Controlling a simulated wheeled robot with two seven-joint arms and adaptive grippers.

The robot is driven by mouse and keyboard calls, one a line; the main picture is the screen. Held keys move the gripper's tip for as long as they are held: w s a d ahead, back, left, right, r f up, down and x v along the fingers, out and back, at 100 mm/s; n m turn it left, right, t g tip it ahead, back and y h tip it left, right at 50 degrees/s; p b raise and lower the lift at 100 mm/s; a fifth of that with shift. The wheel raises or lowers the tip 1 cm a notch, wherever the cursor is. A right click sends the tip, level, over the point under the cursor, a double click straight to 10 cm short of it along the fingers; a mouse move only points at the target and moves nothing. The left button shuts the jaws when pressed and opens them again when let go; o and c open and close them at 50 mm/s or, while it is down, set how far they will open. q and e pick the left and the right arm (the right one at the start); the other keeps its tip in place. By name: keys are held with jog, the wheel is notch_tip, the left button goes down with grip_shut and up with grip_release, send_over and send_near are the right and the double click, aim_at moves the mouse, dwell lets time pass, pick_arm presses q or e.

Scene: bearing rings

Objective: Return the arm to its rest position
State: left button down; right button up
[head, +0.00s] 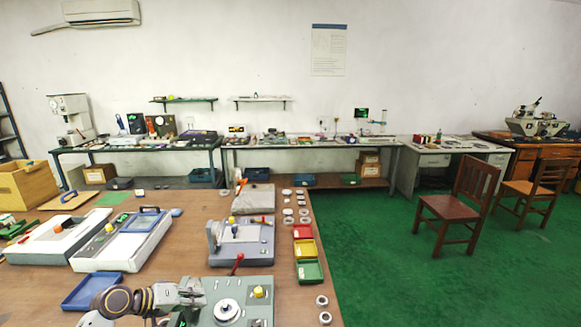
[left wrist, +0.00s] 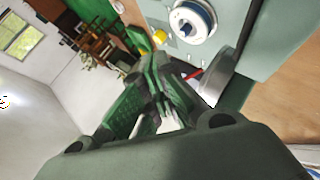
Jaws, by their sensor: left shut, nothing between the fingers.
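My left arm (head: 135,299) comes in low at the bottom of the head view, over the front of the brown table. Its gripper (head: 181,318) is partly cut off by the lower edge, just left of the grey-green device (head: 250,290) with a white dial and a yellow knob. In the left wrist view the fingers (left wrist: 160,103) are together and hold nothing. The device's dial (left wrist: 190,20) and yellow knob (left wrist: 159,36) lie beyond them. My right gripper is not in view.
A blue tray (head: 84,290) lies beside the arm. A second grey device (head: 245,245) with a red lever stands behind. Red, yellow (head: 306,249) and green bins line the right table edge. Several rings (head: 322,300) lie near that edge.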

pick_arm(q)
jog(key=s+d+f+m+g+y, duration=0.3)
jog(key=s+d+f, duration=0.3)
jog(key=s+f, duration=0.45)
jog(key=s+r+m+g+y, duration=0.15)
jog(key=s+y, duration=0.35)
jog(key=s, duration=1.1)
notch_tip(320, 180, down, 34)
jog(key=s+r, duration=0.1)
jog(key=s, duration=0.1)
jog(key=s+a+f+g, duration=0.1)
jog(key=s+a+f, duration=0.1)
jog(key=s+f, duration=0.8)
jog(key=s+a+f+g, duration=0.1)
jog(key=s+a+f, duration=0.1)
jog(key=s+f, duration=0.7)
jog(key=shift+s+a+f+m, duration=0.35)
jog(key=shift+s+a+m, duration=0.1)
jog(key=shift+s, duration=1.2)
